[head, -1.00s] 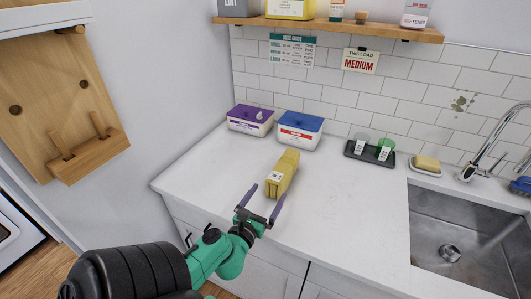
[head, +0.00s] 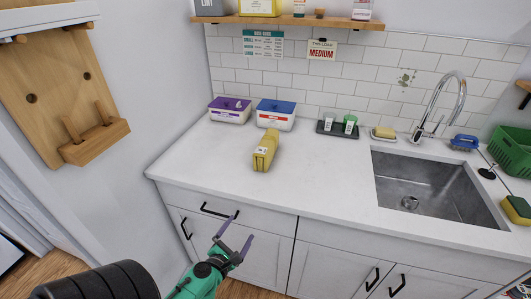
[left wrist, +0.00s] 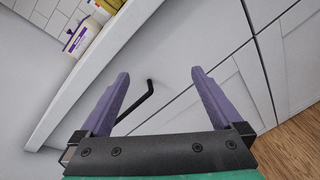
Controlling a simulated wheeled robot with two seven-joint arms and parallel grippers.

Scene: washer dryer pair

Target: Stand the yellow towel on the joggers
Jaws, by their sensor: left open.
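A yellow block-shaped item (head: 264,150), seemingly the folded yellow towel with a pale label, stands on the white counter left of the sink. No joggers can be made out in these views. My left gripper (head: 242,228) is open and empty. It is in front of the cabinet doors, below the counter's front edge and apart from the towel. In the left wrist view its two purple fingers (left wrist: 160,75) are spread with nothing between them. Yellow shapes at the top of that view are cut off. My right gripper is not in view.
A purple-lidded tub (head: 230,110) and a blue-lidded tub (head: 275,115) stand behind the towel. Cabinet handles (head: 219,211) stick out near my gripper. The counter's front is clear.

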